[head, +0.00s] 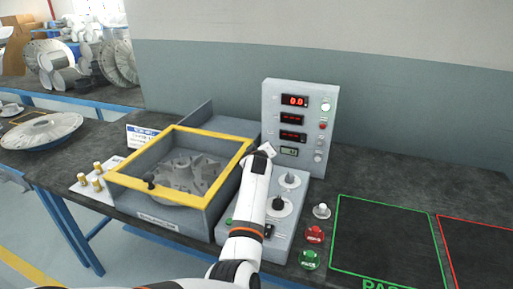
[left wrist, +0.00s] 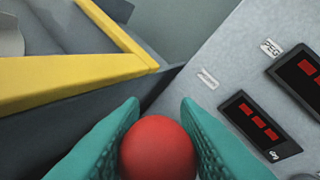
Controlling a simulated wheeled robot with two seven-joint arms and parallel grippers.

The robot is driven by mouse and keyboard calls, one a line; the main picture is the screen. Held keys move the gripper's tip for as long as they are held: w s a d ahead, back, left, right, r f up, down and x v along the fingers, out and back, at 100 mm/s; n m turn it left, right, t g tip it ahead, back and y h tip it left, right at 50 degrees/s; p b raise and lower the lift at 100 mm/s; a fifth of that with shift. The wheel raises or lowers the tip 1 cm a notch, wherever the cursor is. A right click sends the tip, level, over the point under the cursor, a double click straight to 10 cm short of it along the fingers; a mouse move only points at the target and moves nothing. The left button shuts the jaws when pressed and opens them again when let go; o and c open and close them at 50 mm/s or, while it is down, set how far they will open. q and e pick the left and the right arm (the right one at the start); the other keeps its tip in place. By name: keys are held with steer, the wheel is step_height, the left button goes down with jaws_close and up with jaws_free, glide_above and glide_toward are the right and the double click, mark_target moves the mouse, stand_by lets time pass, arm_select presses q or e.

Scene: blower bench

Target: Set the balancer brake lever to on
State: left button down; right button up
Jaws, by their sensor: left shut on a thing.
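A red ball knob (left wrist: 158,150) sits between the two teal fingers of my left gripper (left wrist: 159,104) in the left wrist view, and the fingers are shut on it. It looks like the knob of the balancer brake lever, but the lever's shaft and any on/off marks are hidden. In the head view my left arm reaches over the grey control box, and the left gripper (head: 266,151) is at its far end, beside the balancer and just before the upright display panel (head: 311,95). The arm hides the knob there. My right gripper is not in view.
The grey balancer with a yellow frame (head: 205,134) holds a metal rotor (head: 187,176), left of the arm. Dials (head: 281,205) and red (head: 314,234) and green (head: 310,259) buttons lie to the right. A green-outlined area (head: 385,240) is bare.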

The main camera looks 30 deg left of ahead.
arm_select(q)
steer(key=shift+w+a+g+h, duration=0.15)
steer(key=shift+w+g+h, duration=0.15)
steer(key=shift+w+g, duration=0.4)
steer(key=shift+w+a+f+m+g, duration=0.1)
steer(key=shift+w+f+m+g, duration=0.2)
steer(key=shift+g, duration=0.3)
steer(key=shift+w+f+g+h, duration=0.15)
steer(key=shift+w+g+h, duration=0.05)
steer(key=shift+g+h, duration=0.1)
steer(key=shift+w+a+f+b, duration=0.1)
steer(key=shift+w+b, duration=0.05)
steer(key=shift+b, duration=0.25)
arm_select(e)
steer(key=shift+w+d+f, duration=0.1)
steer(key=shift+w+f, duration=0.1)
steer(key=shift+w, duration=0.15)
arm_select(q)
steer(key=shift+w+f, duration=0.15)
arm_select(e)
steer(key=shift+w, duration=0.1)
arm_select(q)
steer(key=c, duration=1.5)
jaws_free()
steer(key=o, duration=0.4)
steer(key=shift+w+f, duration=0.1)
steer(key=shift+w, duration=0.05)
